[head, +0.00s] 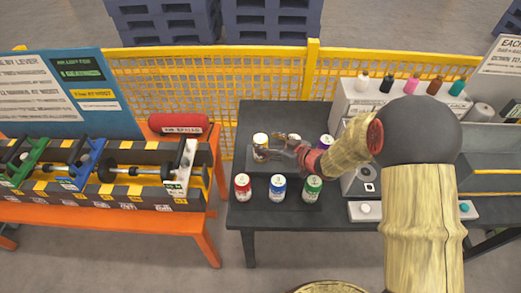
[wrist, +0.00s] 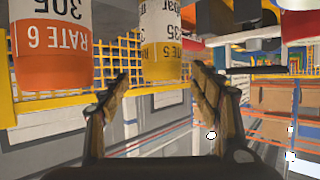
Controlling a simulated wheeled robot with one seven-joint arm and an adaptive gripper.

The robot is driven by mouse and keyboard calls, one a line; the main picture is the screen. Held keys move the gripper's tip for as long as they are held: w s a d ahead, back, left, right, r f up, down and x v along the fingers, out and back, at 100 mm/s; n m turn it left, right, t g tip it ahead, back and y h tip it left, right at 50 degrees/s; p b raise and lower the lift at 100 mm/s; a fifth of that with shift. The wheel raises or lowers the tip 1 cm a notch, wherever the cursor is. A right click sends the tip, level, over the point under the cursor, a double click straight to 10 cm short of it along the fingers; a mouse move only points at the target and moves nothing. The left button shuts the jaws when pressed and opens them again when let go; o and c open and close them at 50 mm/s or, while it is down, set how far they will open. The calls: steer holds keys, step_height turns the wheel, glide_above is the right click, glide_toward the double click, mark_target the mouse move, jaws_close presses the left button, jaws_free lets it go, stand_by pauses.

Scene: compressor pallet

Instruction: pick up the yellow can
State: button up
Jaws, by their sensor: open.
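The yellow can (wrist: 162,58), marked RATE 5, shows upside down at the top middle of the wrist view, its upper part cut off by the frame. My gripper (wrist: 160,85) is open and empty, with the can in the gap between its fingers in the picture; I cannot tell how deep it sits between them. In the head view my gripper (head: 262,153) is at a white-topped can (head: 260,139) in the back row on the dark table (head: 255,112). The fingers partly cover that can, so its colour is unclear there.
An orange can (wrist: 50,62) stands close on the left in the wrist view. A red can (head: 242,188), a blue can (head: 278,189) and a green can (head: 312,190) stand in front, and a purple can (head: 326,141) behind my wrist. Bottles top a grey unit at right.

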mark_target(264, 140)
steer(key=b+x, duration=0.1)
steer(key=x, duration=0.3)
steer(key=shift+a, duration=0.2)
steer(key=shift+r, duration=0.15)
steer(key=shift+c, duration=1.2)
jaws_close()
